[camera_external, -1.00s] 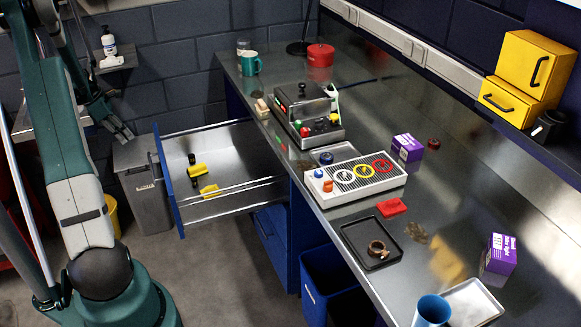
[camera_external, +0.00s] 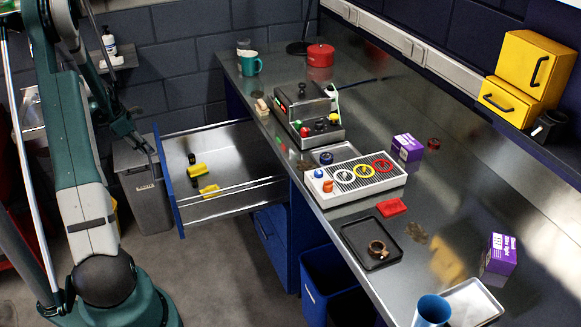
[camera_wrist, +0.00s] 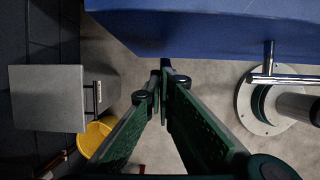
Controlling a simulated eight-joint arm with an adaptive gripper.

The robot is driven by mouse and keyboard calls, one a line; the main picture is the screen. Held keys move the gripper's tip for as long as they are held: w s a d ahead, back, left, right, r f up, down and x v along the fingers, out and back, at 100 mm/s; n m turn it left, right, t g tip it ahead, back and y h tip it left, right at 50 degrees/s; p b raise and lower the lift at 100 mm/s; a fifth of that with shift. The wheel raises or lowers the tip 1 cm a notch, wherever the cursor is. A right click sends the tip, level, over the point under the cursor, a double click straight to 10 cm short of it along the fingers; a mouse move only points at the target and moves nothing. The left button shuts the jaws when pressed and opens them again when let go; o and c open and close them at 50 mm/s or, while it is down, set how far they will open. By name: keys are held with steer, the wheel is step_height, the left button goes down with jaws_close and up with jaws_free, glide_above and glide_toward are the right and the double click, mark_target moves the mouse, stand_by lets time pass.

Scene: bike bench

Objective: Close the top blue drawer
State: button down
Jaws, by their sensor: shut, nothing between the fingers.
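The top blue drawer (camera_external: 240,163) is pulled out from the left side of the bench. Its blue front panel (camera_external: 169,190) faces my arm. My gripper (camera_external: 150,149) is shut and empty, close to the outer side of this panel near its far end. In the wrist view my shut fingertips (camera_wrist: 166,72) point at the blue panel (camera_wrist: 210,25). I cannot tell whether they touch it. A silver handle (camera_wrist: 285,80) shows to the right of my fingers in that view.
Yellow and black items (camera_external: 197,170) lie in the drawer. A grey bin (camera_external: 147,195) stands beyond the drawer's far end. A lower blue drawer (camera_external: 270,240) sits under it, apparently shut. The bench top (camera_external: 345,205) holds several objects.

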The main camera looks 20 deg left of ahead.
steer(key=shift+w+d, duration=0.4)
steer(key=shift+d, duration=0.05)
steer(key=w+d, duration=2.9)
steer(key=shift+w+d+r, duration=0.1)
steer(key=shift+d, duration=0.05)
